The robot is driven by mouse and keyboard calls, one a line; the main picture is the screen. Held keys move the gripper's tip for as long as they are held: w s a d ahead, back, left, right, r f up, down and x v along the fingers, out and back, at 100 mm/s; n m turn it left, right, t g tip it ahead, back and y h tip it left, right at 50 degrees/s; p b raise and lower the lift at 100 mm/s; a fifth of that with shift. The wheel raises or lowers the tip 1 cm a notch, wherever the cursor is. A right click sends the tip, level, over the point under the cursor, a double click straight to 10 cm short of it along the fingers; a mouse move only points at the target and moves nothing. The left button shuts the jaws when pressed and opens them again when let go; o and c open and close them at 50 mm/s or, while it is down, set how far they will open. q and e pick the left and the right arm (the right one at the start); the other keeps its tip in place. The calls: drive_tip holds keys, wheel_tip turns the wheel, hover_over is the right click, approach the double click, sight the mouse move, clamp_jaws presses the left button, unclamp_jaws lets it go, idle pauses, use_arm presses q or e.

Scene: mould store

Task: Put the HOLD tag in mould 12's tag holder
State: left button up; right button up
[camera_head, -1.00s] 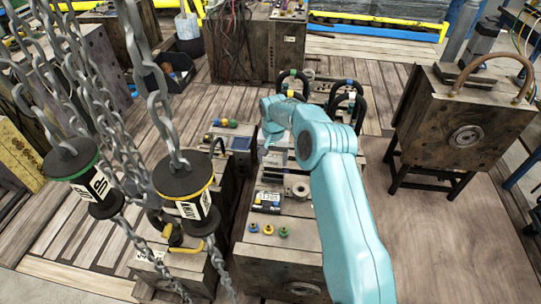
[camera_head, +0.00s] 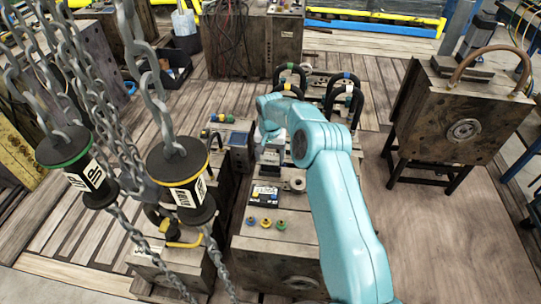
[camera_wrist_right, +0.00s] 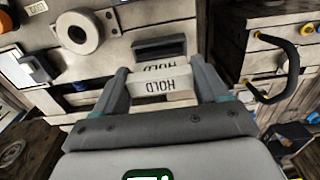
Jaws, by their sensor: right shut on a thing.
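The white HOLD tag (camera_wrist_right: 165,84) is between the two fingers of my right gripper (camera_wrist_right: 161,76), with black HOLD lettering on two faces, in the right wrist view. A dark, slotted piece (camera_wrist_right: 159,47), possibly the tag holder, is just beyond the tag on a pale mould face. I cannot tell whether they touch. In the head view my right gripper (camera_head: 270,148) is over the central mould (camera_head: 277,243), partly hidden by its own arm. The tag is not clear there, and no number 12 is readable. My left gripper is out of view.
Chains with a green-banded cylinder (camera_head: 78,165) and a yellow-banded cylinder (camera_head: 182,178) hang at left. Another mould (camera_head: 458,115) stands on a dark stand at right. Open wooden floor (camera_head: 440,230) lies at lower right.

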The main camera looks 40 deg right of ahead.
sight(270, 164)
idle(0.3)
drive_tip(key=shift+f+b, duration=0.4)
drive_tip(key=shift+f, duration=0.05)
idle(0.4)
drive_tip(key=shift+f+b, duration=0.45)
drive_tip(key=shift+f, duration=0.15)
drive_tip(key=shift+f+b, duration=0.35)
drive_tip(key=shift+f, duration=0.15)
idle(0.5)
drive_tip(key=o, duration=1.1)
drive_tip(key=shift+r, duration=0.1)
